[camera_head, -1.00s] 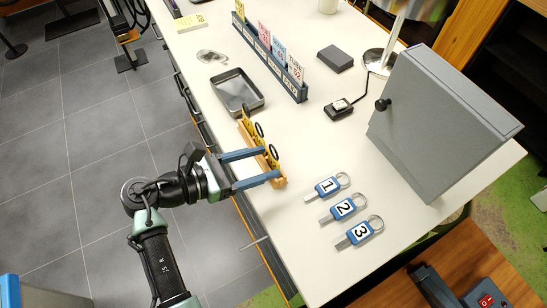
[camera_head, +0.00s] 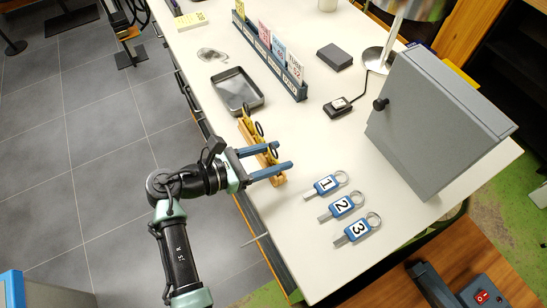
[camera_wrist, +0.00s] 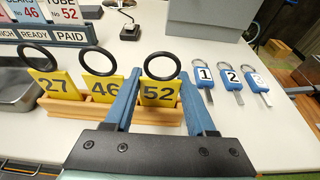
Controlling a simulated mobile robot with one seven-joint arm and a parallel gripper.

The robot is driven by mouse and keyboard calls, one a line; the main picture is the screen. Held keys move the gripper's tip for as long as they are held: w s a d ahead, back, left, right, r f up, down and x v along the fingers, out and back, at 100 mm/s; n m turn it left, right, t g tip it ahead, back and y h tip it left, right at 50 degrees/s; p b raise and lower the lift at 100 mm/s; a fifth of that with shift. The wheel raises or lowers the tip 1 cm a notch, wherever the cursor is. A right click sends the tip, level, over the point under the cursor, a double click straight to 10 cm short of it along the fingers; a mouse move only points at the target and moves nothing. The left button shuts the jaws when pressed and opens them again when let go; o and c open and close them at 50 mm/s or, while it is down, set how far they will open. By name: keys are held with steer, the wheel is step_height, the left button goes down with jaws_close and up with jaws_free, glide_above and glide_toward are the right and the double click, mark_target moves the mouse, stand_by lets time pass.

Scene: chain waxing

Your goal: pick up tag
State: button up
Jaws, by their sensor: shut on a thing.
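Three yellow tags with black rings stand in a wooden rack (camera_wrist: 60,128), which is also at the table's front edge in the head view (camera_head: 247,134). In the wrist view they are tag 27 (camera_wrist: 52,86), tag 46 (camera_wrist: 103,88) and tag 52 (camera_wrist: 160,95). My gripper (camera_wrist: 160,84) has its blue fingers on either side of tag 52, shut on it. Tag 52 is upright, its lower end at the rack. In the head view my gripper (camera_head: 284,156) reaches over the rack's near end, and its fingers partly hide the tags.
Blue key tags 1 (camera_head: 325,184), 2 (camera_head: 342,206) and 3 (camera_head: 357,229) lie to the right of the rack. A grey cabinet (camera_head: 435,125) stands behind them. A metal tray (camera_head: 236,92) and a card holder (camera_head: 270,62) are beyond the rack.

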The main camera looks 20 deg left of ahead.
steer(key=shift+r, duration=0.1)
step_height(320, 180, up, 10)
steer(key=shift+f+b, duration=0.1)
steer(key=shift+b, duration=0.55)
steer(key=shift+f, duration=0.1)
